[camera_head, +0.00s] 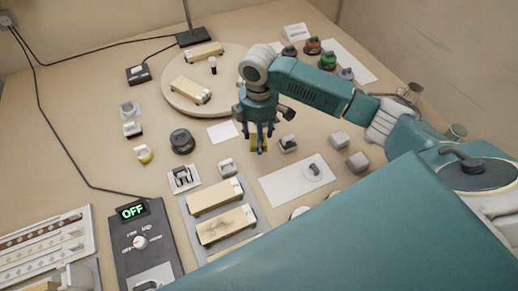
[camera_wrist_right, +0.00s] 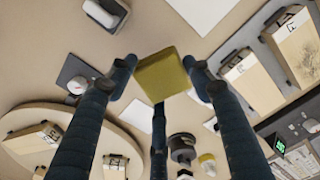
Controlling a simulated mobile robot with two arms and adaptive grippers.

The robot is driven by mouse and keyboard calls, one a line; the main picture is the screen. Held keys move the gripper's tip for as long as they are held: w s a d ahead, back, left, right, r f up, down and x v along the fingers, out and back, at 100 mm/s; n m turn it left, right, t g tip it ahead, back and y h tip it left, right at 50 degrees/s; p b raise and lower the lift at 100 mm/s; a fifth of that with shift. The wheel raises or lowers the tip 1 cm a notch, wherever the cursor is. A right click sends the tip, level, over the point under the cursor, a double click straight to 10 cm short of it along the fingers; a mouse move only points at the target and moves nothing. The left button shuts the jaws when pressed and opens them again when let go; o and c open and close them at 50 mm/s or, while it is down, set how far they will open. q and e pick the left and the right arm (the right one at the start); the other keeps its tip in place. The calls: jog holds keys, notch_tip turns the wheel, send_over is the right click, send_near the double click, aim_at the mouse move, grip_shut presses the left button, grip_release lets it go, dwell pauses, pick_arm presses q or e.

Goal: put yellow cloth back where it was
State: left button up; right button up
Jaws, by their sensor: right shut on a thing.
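The yellow cloth (camera_wrist_right: 162,76) looks like a small squarish block in the right wrist view. My right gripper (camera_wrist_right: 158,68) is shut on it, with a fingertip on either side. In the head view my right gripper (camera_head: 258,130) points down over the middle of the bench, and a bit of the yellow cloth (camera_head: 262,146) shows between its fingers. I cannot tell whether the cloth touches the bench. My left gripper is not in view.
A small white square (camera_head: 222,131) lies just left of my gripper. A round board (camera_head: 232,62) with wooden blocks is behind. A grey tray (camera_head: 249,187) with blocks and a white sheet (camera_head: 274,191) are in front. Small grey blocks (camera_head: 340,139) stand to the right.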

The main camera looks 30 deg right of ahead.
aim_at(259, 157)
notch_tip(259, 157, down, 3)
jog(key=shift+f, duration=0.15)
notch_tip(259, 157, down, 4)
jog(key=shift+r, duration=0.25)
jog(key=shift+f, duration=0.3)
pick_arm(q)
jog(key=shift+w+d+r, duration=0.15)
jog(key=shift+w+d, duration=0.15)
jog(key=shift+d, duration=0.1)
pick_arm(e)
jog(key=shift+f, duration=0.1)
jog(key=o, duration=1)
jog(key=shift+f, duration=0.1)
jog(key=shift+o, duration=0.2)
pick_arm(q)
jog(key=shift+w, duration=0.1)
